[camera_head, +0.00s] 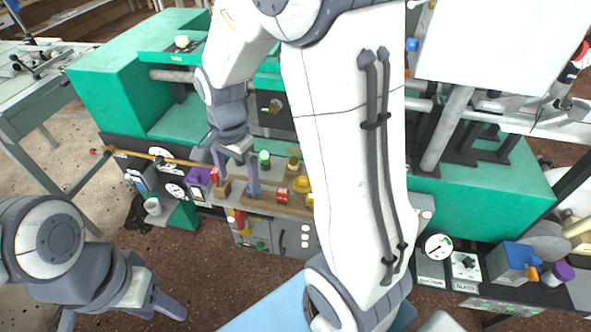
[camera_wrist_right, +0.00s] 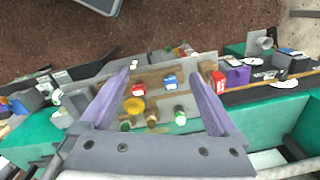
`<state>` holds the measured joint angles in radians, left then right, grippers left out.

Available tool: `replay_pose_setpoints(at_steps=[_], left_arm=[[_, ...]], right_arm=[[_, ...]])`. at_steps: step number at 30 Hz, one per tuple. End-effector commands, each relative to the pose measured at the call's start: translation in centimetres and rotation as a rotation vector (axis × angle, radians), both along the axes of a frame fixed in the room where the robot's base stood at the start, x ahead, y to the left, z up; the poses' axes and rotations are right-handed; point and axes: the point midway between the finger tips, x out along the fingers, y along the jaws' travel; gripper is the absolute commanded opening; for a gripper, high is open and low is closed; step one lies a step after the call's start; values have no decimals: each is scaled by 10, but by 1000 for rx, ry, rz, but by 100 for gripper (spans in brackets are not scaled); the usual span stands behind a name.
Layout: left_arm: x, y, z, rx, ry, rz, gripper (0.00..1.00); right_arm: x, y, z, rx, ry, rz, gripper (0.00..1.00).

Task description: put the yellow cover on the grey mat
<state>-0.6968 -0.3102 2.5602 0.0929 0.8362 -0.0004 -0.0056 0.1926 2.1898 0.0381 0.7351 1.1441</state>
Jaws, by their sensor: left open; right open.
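The yellow cover (camera_head: 301,184) is a small round yellow piece on the bench ledge, right of my right gripper. It also shows in the right wrist view (camera_wrist_right: 134,106), near the left finger. My right gripper (camera_head: 235,175) is open over the ledge, its purple fingers apart and pointing down; nothing is seen between its tips. Its spread fingers also show in the right wrist view (camera_wrist_right: 168,82). My left gripper (camera_head: 165,305) is open and empty at the lower left, away from the bench. I cannot pick out the grey mat with certainty among the grey surfaces.
Near the cover stand a red box (camera_wrist_right: 138,90), a blue box (camera_wrist_right: 170,80), a brass-coloured piece (camera_wrist_right: 152,121) and a green-topped white piece (camera_wrist_right: 180,115). A purple box (camera_head: 199,178) is left of my right gripper. A green machine (camera_head: 120,90) rises behind.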

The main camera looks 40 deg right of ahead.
Motion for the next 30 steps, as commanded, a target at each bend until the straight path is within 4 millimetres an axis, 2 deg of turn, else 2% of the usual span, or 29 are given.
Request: replay_pose_setpoints(at_steps=[1, 3, 6, 10, 12, 15, 21, 30], left_arm=[[0, 0, 1, 0, 0, 0, 50], [0, 0, 2, 0, 0, 0, 50], [0, 0, 2, 0, 0, 0, 50], [0, 0, 3, 0, 0, 0, 50], [0, 0, 3, 0, 0, 0, 50], [0, 0, 4, 0, 0, 0, 50], [0, 0, 6, 0, 0, 0, 50], [0, 0, 12, 0, 0, 0, 50]], right_arm=[[15, -38, -13, -3, 16, -243, 96], [27, -82, -28, -4, 24, -538, 96], [33, -136, -46, -6, 32, -877, 96], [31, -180, -63, -8, 37, -1153, 96], [30, -192, -69, -8, 37, -1229, 96], [28, -199, -82, -9, 42, -1272, 96], [28, -199, -112, -8, 41, -1273, 96], [24, -203, -138, -8, 42, -1271, 96]])
